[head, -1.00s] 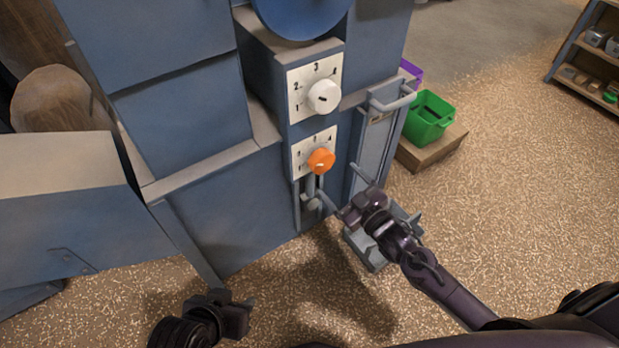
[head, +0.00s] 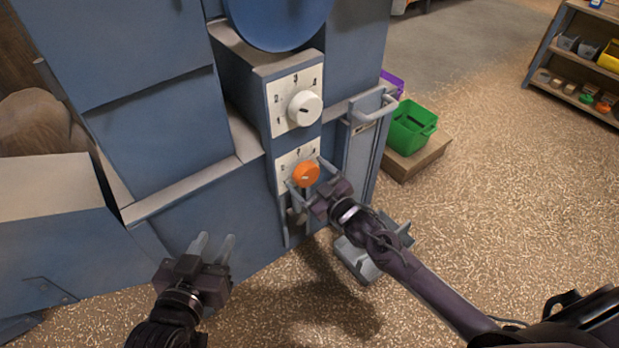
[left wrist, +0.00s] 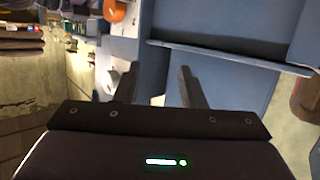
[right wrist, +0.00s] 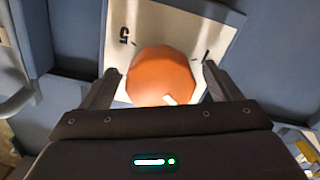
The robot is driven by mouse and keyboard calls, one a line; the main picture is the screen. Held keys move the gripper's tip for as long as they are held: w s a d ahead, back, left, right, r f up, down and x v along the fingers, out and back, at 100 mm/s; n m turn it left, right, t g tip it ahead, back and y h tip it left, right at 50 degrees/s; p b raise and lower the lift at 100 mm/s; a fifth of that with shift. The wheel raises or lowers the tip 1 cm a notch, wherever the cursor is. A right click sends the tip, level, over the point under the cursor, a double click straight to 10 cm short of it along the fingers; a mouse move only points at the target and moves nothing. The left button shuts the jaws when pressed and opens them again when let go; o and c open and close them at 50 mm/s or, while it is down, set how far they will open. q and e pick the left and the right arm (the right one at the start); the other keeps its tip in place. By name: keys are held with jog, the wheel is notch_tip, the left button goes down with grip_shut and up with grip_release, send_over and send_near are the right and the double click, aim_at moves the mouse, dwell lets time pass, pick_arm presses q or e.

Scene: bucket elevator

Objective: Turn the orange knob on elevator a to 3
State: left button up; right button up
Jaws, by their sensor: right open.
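The orange knob (head: 305,174) sits on a white numbered plate (head: 284,160) on the front of the blue-grey machine. My right gripper (head: 306,177) is open at the knob, with one finger on each side of it. The right wrist view shows the orange knob (right wrist: 160,74) between the parted fingers, and I cannot tell whether they touch it. A pale mark shows on the knob's lower right in that view; I cannot tell which number it points to. My left gripper (head: 216,240) is open and empty in front of the lower blue panel.
A white knob (head: 304,108) on its own numbered plate is above the orange one. A grey handle (head: 376,106) juts out to the right. A green bin (head: 411,130) stands on a wooden block (head: 420,157). Floor on the right is open up to a shelf (head: 585,60).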

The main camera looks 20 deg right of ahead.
pick_arm(q)
jog(key=shift+r, duration=0.2)
pick_arm(e)
jog(key=shift+c, duration=0.4)
